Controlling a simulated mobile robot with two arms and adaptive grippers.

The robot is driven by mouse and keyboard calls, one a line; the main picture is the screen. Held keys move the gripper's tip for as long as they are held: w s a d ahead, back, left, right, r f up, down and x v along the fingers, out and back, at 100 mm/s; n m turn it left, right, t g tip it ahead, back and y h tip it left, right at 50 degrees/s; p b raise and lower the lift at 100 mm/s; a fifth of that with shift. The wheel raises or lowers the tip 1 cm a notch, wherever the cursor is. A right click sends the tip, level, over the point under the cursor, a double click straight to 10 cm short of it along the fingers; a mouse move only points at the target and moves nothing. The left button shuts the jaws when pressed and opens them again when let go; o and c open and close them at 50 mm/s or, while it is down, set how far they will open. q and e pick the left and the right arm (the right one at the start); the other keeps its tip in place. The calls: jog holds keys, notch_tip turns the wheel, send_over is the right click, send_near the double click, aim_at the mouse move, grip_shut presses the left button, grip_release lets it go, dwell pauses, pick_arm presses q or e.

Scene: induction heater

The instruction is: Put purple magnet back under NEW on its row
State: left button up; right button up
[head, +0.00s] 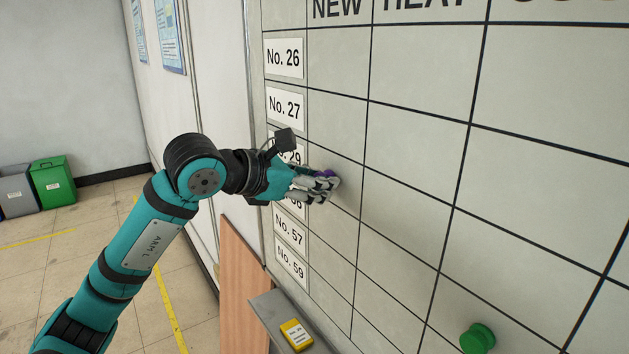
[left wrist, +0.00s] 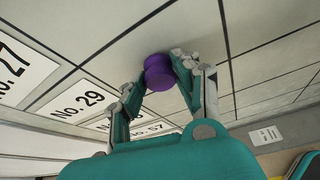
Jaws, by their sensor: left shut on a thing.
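The purple magnet (head: 327,174) is held between the fingers of my left gripper (head: 324,188), close to the whiteboard (head: 410,110). It is under the NEW heading (head: 337,8), beside the No. 29 label (head: 290,156). In the left wrist view, the round purple magnet (left wrist: 158,72) sits between both fingertips, right of the No. 29 label (left wrist: 80,102), and appears at or very near the board surface. Whether it touches cannot be told. My gripper and wrist partly cover the labels below No. 29 in the head view. My right gripper is not in view.
A green magnet (head: 477,339) is on the board at the lower right. A grey ledge (head: 268,318) below the board holds a yellow object (head: 296,335). Green (head: 53,182) and grey (head: 17,190) bins stand far left. The board cells around the gripper are clear.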

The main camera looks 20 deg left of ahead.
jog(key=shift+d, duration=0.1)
pick_arm(q)
jog(key=o, duration=0.7)
jog(key=shift+w+d, duration=0.1)
jog(key=shift+c, duration=0.2)
jog(key=o, duration=0.5)
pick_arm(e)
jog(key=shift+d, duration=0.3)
